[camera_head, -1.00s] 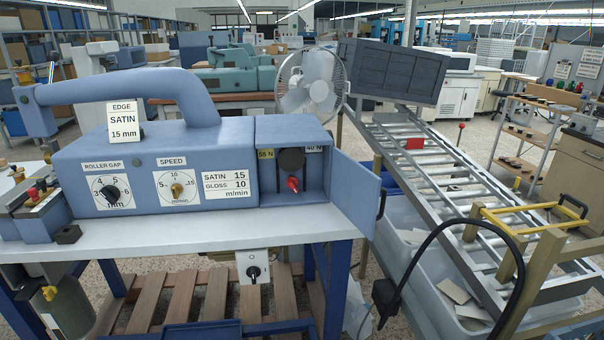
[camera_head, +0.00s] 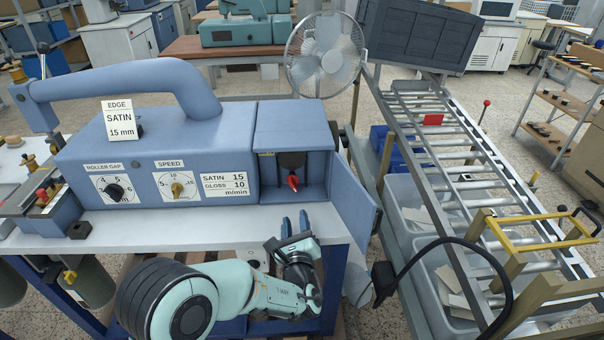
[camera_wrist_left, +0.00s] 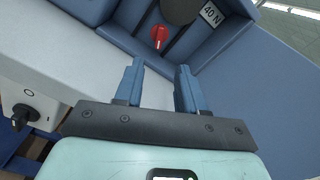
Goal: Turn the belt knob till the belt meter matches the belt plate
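A red knob (camera_head: 293,183) sits in the open blue compartment at the machine's right end. It also shows in the left wrist view (camera_wrist_left: 159,36). A dark round part (camera_head: 291,160), perhaps the meter, is above the knob; I can make out no reading on it. My right gripper is not in view.
The compartment's blue door (camera_head: 357,198) stands open on the right. Roller-gap (camera_head: 115,190) and speed (camera_head: 177,190) dials are on the machine's front left. A white switch box (camera_wrist_left: 28,103) is at the left of the wrist view. A roller conveyor (camera_head: 450,165) stands right of the machine.

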